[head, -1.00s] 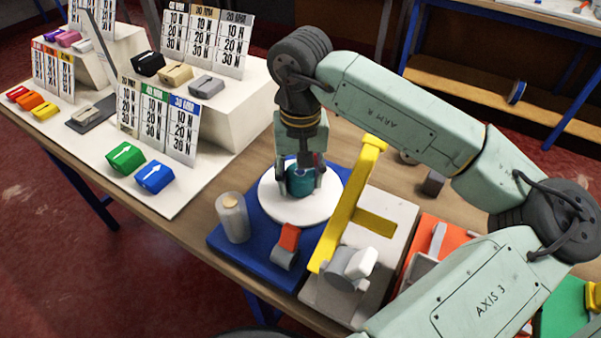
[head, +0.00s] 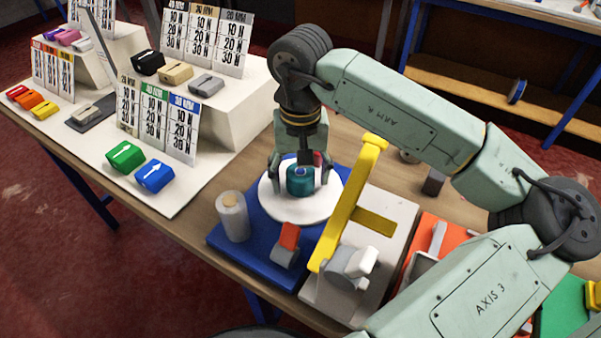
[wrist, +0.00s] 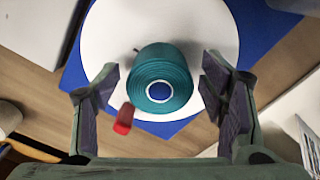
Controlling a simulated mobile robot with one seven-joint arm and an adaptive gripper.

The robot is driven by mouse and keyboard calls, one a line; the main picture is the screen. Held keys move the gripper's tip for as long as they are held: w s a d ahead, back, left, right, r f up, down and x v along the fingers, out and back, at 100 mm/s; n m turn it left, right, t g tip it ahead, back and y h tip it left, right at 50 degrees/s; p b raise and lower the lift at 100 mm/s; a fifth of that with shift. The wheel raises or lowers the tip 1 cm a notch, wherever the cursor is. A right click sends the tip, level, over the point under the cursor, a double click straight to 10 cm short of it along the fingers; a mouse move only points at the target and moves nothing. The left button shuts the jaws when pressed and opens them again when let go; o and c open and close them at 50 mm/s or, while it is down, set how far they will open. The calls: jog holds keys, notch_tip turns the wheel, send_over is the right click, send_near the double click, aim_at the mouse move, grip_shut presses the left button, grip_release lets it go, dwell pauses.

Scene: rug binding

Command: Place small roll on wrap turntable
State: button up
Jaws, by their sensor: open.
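The small teal roll (head: 300,181) stands upright on the white round wrap turntable (head: 287,212), which sits on a blue base (head: 256,267). In the wrist view the roll (wrist: 161,78) shows its end with a blue-centred white core, and it lies over the turntable (wrist: 105,40) with white disc visible around it. My gripper (head: 299,178) is open around the roll. In the wrist view my gripper's fingers (wrist: 166,92) stand to either side of the roll with clear gaps, touching neither side. A small red part (wrist: 124,118) shows beside the roll.
A clear cylinder (head: 232,217) and an orange-and-grey lever (head: 287,245) stand on the blue base. A yellow arm (head: 350,207) on a grey machine rises just right of the turntable. Green (head: 126,156) and blue (head: 155,176) blocks lie on the white board at left.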

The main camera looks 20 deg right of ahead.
aim_at(300, 173)
notch_tip(300, 173, up, 12)
jog(key=b, duration=0.2)
